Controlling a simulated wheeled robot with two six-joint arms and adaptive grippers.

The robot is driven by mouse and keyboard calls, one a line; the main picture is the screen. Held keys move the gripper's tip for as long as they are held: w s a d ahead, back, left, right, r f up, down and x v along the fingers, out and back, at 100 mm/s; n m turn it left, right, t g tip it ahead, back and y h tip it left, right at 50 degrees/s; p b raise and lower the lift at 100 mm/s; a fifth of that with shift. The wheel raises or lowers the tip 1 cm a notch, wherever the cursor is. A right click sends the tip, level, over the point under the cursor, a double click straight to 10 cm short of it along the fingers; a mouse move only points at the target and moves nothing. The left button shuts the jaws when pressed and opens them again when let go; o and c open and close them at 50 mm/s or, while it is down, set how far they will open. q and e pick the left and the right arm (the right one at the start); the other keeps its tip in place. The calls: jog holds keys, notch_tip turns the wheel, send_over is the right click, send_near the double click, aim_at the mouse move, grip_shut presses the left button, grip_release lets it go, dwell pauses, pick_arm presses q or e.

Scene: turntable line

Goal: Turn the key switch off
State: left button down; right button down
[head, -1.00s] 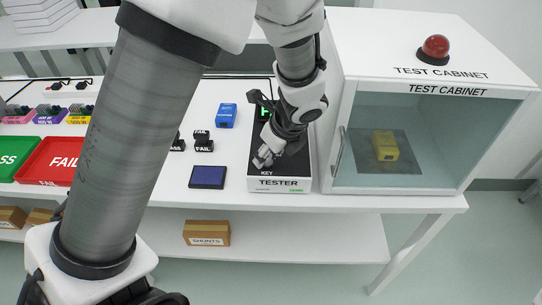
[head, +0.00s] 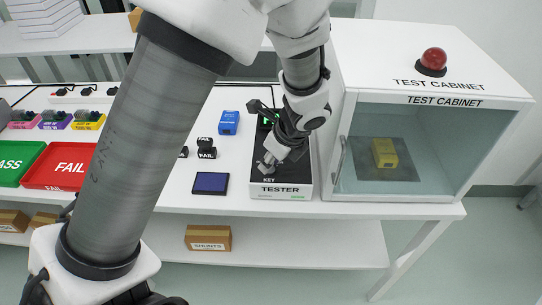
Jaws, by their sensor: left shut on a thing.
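The tester (head: 281,191) is a black-topped box with a white front labelled TESTER, standing on the white table. The word KEY is printed on its top near the front left. My left gripper (head: 265,168) points down at the tester top just behind that label and is shut on the key switch, which the fingers hide. A green-lit display on the tester shows partly behind the gripper. The right gripper is not in view.
The test cabinet (head: 480,103) with a glass front and a red dome lamp (head: 433,61) stands close right of the tester. A yellow device (head: 384,153) is inside. A blue device (head: 229,122), a dark blue pad (head: 211,183), stamps and the red FAIL tray (head: 60,166) lie left.

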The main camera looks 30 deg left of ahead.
pick_arm(q)
jog(key=n+g+p, duration=0.1)
jog(key=n+p, duration=0.2)
jog(key=shift+r, duration=0.1)
jog(key=n+g+p, duration=0.2)
jog(key=n+p, duration=0.2)
jog(key=n, duration=0.1)
jog(key=shift+h, duration=0.4)
jog(key=n+g+h+p, duration=0.1)
jog(key=n+p, duration=0.1)
jog(key=n, duration=0.2)
jog(key=shift+w+a+p, duration=0.1)
jog(key=shift+w+p, duration=0.05)
jog(key=shift+p, duration=0.2)
jog(key=n, duration=0.1)
jog(key=n+h+p, duration=0.1)
jog(key=n, duration=0.1)
jog(key=n+g, duration=0.1)
jog(key=shift+f+n+h+p, duration=0.25)
jog(key=shift+n+h+p, duration=0.05)
jog(key=shift+p, duration=0.1)
jog(key=c, duration=0.9)
grip_release()
jog(key=shift+a, duration=0.1)
jog(key=shift+o, duration=0.2)
jog(key=shift+w, duration=0.1)
